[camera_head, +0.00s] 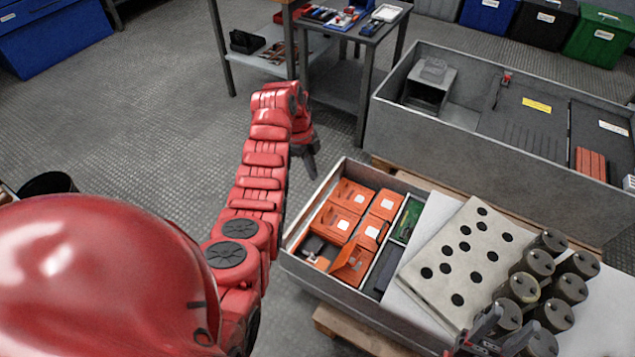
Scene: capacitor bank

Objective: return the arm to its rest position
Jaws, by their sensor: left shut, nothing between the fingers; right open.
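My red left arm (258,185) reaches forward from the lower left and stretches past the left side of the grey parts crate. My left gripper (310,172) is the dark piece at the arm's far end, pointing down over open floor. It is shut with nothing in it, and its fingers are partly hidden by the wrist. My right gripper (490,345) shows only in part at the bottom edge, close to the dark cylindrical capacitors (570,288). It is open. I cannot tell whether it touches a capacitor.
The grey crate (340,291) holds orange boxes (352,195) and a green board (408,220). A white plate with black holes (465,250) lies right of them. A large grey cabinet (480,160) stands behind. A small table (375,30) stands at the back.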

